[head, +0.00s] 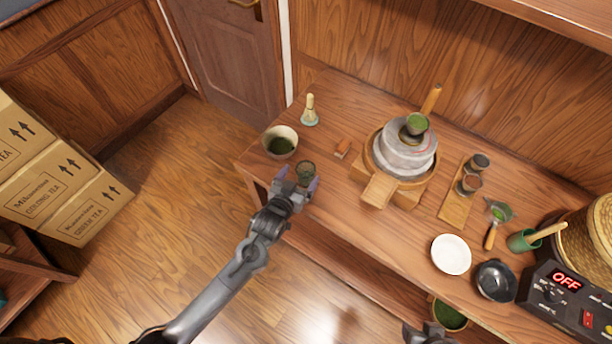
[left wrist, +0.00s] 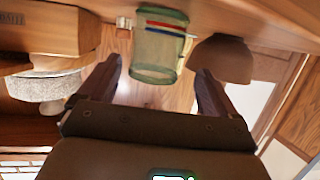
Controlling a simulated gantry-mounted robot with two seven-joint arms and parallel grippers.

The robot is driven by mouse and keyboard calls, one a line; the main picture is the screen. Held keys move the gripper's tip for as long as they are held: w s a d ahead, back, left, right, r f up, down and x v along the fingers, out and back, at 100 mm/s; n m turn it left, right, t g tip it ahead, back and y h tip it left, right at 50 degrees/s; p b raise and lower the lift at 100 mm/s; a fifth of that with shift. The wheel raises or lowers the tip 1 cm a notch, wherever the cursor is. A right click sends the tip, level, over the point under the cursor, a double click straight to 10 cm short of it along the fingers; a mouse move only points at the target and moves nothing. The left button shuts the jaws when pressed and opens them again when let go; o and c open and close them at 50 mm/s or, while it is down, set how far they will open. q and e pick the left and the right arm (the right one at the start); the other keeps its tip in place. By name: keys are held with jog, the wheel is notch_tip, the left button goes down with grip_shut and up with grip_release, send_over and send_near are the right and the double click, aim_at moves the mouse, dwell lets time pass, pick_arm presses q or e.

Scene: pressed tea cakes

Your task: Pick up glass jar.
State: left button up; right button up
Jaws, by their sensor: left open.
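The glass jar (head: 306,168) is a small greenish see-through jar near the left front edge of the wooden table. In the left wrist view the jar (left wrist: 158,48) shows a red and blue stripe. My left gripper (head: 298,180) is open at the jar, on its near side. In the left wrist view its fingers (left wrist: 158,70) are spread to either side of the jar's width, with a gap visible on each side. My right gripper (head: 427,334) shows only in part at the bottom edge, and its jaws cannot be made out.
A whisk on a stand (head: 310,112), a small brown block (head: 343,148) and a stone mill (head: 402,155) stand nearby.

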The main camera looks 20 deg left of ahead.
aim_at(309, 167)
pick_arm(q)
jog(key=x, duration=0.4)
jog(key=shift+w+d+f, duration=0.25)
jog(key=shift+w+d, duration=0.1)
jog(key=shift+w+f+b, duration=0.15)
jog(key=shift+w+b, duration=0.15)
jog(key=shift+w, duration=0.05)
jog(key=shift+c, duration=0.4)
jog(key=c, duration=1)
